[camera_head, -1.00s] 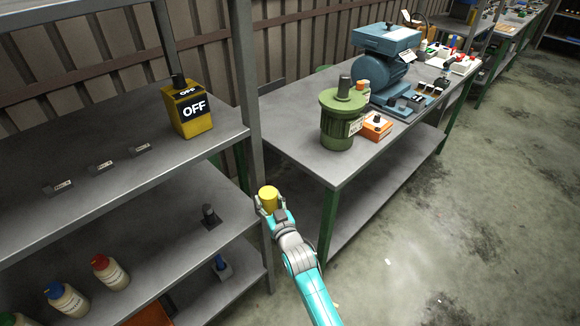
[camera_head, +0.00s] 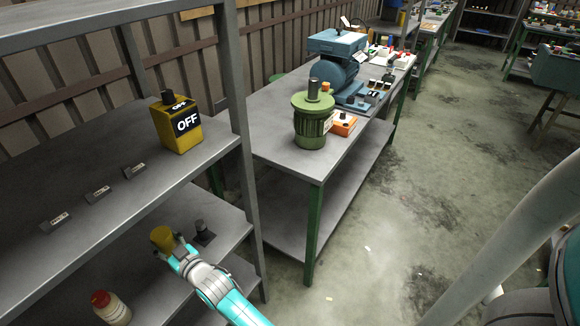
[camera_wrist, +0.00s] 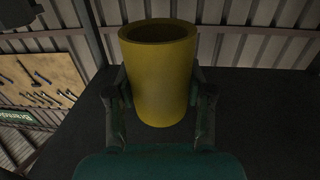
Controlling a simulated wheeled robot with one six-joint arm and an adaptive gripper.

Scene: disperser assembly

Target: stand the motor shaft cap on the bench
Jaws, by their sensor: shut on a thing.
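The motor shaft cap, a yellow hollow cylinder (camera_head: 161,237), is held by my gripper (camera_head: 170,245). In the wrist view the cap (camera_wrist: 160,85) stands between the two fingers (camera_wrist: 160,103), its open dark end at the top; the fingers touch both sides. In the head view the cap shows in front of the lower shelf of the grey rack, well left of the bench. The bench (camera_head: 268,116) has a grey top and green legs. Its near left part is bare.
A green motor (camera_head: 312,122) stands on the bench, with an orange box (camera_head: 343,124) beside it and a blue machine (camera_head: 338,70) behind. The grey rack (camera_head: 248,165) holds a yellow OFF box (camera_head: 177,126). A dark post on a base (camera_head: 202,232) stands near my gripper.

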